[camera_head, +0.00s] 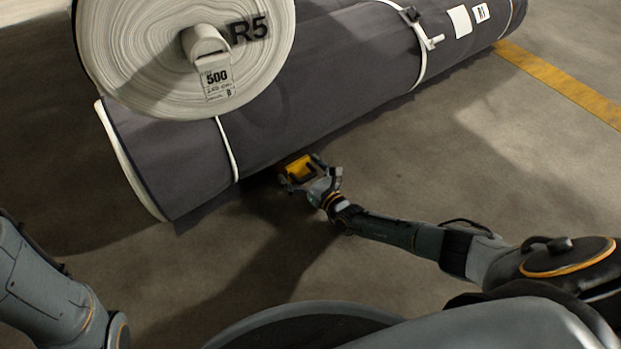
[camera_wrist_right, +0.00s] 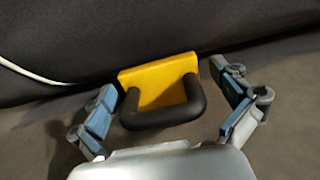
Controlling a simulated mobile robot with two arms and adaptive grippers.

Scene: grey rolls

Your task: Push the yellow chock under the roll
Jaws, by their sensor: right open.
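The yellow chock (camera_head: 298,167) lies on the floor at the near side of the long grey roll (camera_head: 330,75). In the right wrist view the chock (camera_wrist_right: 158,82) has its black handle (camera_wrist_right: 165,115) facing my gripper, and its far edge is close to or against the roll (camera_wrist_right: 130,30); I cannot tell if they touch. My right gripper (camera_head: 310,175) is at the chock. In the wrist view its fingers (camera_wrist_right: 168,105) are open, one on each side of the handle. My left arm shows at the lower left, but its gripper is out of view.
A white roll (camera_head: 150,55) marked R5 lies on top of the grey roll's left part. White straps (camera_head: 228,150) go around the grey roll. A yellow floor line (camera_head: 565,85) runs at the right. The concrete floor (camera_head: 400,160) right of the chock is clear.

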